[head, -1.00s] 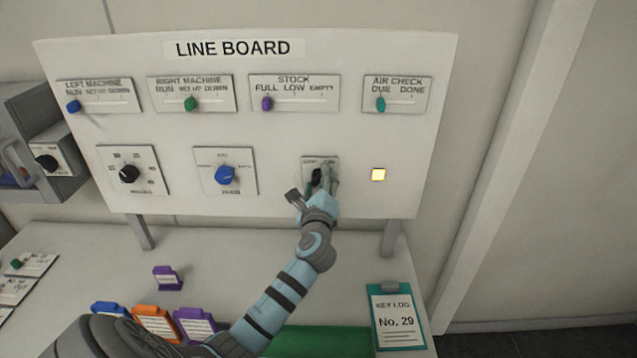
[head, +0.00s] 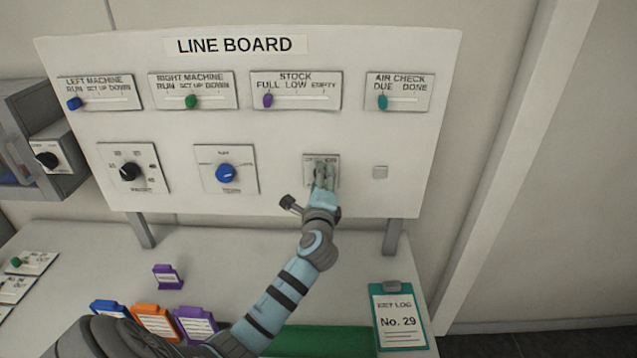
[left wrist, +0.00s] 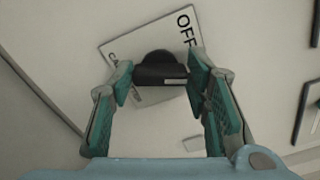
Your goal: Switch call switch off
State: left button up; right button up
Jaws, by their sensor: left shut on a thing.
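The call switch plate (head: 334,160) sits on the lower row of the line board, third from the left. My left gripper (head: 322,180) is at the plate and hides most of the switch there. In the left wrist view, the black switch knob (left wrist: 162,68) is between the teal pads of my left gripper (left wrist: 160,82), which is shut on it. The plate's word OFF (left wrist: 185,20) shows beside the knob. My right gripper is not in view.
The line board (head: 290,120) carries several sliders above, and a black dial (head: 130,172) and blue dial (head: 227,173) left of the switch. A key log clipboard (head: 400,320) and several coloured holders, including an orange one (head: 157,322), stand on the counter below.

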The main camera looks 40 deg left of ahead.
pick_arm(q)
jog(key=shift+w+r+n+b, duration=0.1)
jog(key=shift+n+b, duration=1.1)
jog(key=shift+n, duration=2.1)
jog(key=shift+w+r+n+b, duration=0.1)
jog(key=shift+n+b, duration=1.1)
jog(key=shift+n, duration=2.1)
jog(key=o, duration=1.2)
jog(key=shift+w, duration=0.1)
jog(key=shift+c, duration=0.2)
jog(key=shift+f, duration=0.15)
